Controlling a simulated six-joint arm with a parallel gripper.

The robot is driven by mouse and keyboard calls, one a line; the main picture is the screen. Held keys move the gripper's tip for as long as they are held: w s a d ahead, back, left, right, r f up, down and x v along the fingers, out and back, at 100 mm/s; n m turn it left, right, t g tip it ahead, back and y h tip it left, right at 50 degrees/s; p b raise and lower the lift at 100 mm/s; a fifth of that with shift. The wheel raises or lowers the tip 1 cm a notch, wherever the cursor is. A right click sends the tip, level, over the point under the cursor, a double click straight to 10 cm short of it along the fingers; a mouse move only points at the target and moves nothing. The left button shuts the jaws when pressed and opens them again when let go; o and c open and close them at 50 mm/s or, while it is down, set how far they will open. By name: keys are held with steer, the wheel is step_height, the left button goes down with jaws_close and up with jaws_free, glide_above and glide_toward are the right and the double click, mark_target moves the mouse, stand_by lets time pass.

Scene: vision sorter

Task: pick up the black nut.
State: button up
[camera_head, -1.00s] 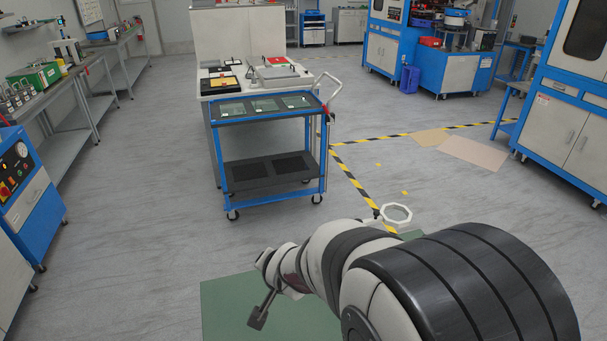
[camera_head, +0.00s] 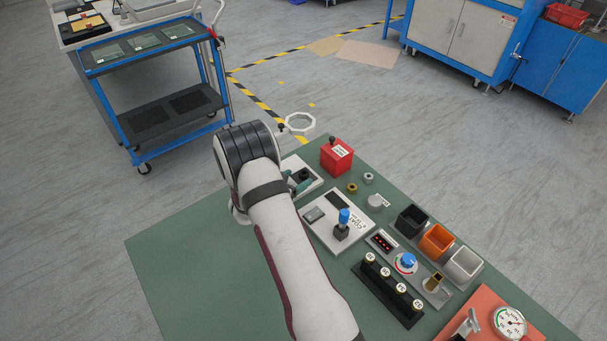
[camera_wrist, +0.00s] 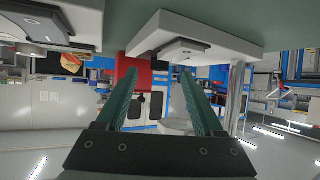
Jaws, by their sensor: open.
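I cannot make out a black nut for certain in either view. On the green table (camera_head: 190,255), a brass nut (camera_head: 351,188) and a grey nut (camera_head: 368,178) lie near the red box (camera_head: 337,156). My gripper (camera_head: 301,184) shows partly past my arm in the head view, by a white plate (camera_head: 312,168) with a small dark shape on it that I cannot identify. In the wrist view my gripper (camera_wrist: 158,74) has its two green fingers apart, with nothing held between them. That view appears upside down, with a white plate (camera_wrist: 215,42) close beyond the fingertips.
Black (camera_head: 411,220), orange (camera_head: 437,240) and white (camera_head: 463,264) bins line the right edge. A black rack (camera_head: 388,290) of several round pieces lies in front. The table's left side is bare.

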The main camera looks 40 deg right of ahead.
mark_target(304, 175)
steer(key=x, duration=0.3)
steer(key=shift+r, duration=0.1)
jaws_close()
steer(key=shift+r, duration=0.15)
